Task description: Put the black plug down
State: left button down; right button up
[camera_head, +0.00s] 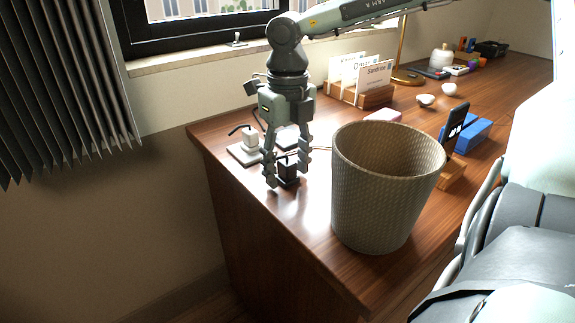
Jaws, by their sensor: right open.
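The black plug (288,167) is a small dark block near the left end of the wooden desk (312,238). My right gripper (287,179) points straight down over it. Its fingers are open, one on each side of the plug, and they partly hide it. I cannot tell whether either finger touches the plug. The plug appears to be at the desk surface. My left gripper is not in view.
A tall woven basket (384,195) stands close to the right of my gripper. A white plug (249,138) on a small plate is just behind left. A wooden card holder (362,96), a phone (453,128) on a stand and a blue block (474,136) are farther right. The desk's left edge is near.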

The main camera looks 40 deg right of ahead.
aim_at(287, 162)
jog(key=shift+r, duration=0.2)
notch_tip(287, 162, up, 2)
jog(key=shift+w+p, duration=0.1)
jog(key=shift+p, duration=0.95)
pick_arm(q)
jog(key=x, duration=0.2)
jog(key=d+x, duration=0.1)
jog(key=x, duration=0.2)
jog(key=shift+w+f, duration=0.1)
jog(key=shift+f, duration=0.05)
pick_arm(e)
notch_tip(287, 162, up, 11)
jog(key=shift+a+f, duration=0.1)
jog(key=shift+f, duration=0.05)
